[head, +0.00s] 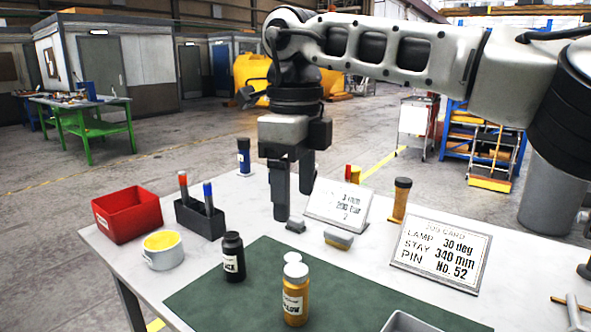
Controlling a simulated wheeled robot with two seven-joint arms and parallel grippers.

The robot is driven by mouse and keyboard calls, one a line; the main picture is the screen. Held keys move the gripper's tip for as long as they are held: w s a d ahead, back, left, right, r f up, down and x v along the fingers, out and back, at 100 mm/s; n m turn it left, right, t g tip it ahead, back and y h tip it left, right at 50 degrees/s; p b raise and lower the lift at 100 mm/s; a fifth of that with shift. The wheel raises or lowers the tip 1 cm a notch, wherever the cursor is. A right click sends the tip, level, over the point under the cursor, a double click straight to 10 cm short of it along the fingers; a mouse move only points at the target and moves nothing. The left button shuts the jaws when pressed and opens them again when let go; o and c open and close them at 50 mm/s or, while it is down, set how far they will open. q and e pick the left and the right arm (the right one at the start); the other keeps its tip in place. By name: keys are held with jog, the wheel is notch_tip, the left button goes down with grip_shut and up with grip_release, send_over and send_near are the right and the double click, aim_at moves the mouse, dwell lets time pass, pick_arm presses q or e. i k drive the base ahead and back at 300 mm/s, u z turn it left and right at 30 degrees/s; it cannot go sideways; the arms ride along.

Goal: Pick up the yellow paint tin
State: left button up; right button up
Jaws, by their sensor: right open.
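The yellow paint tin (162,252) stands upright at the left of the table, open at the top with yellow paint showing and a pale outer wall. My right gripper (294,200) is open and empty, pointing down over the middle of the table, to the right of the tin and well apart from it. Its arm comes in from the upper right. My left gripper is not in view.
A red bin (128,214) and a dark pen holder (199,220) stand just behind the tin. A black bottle (233,258) and a yellow-brown bottle (296,295) stand on the green mat (215,298). Cards (438,253) stand to the right.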

aim_at(296, 297)
jog(key=k, duration=1.65)
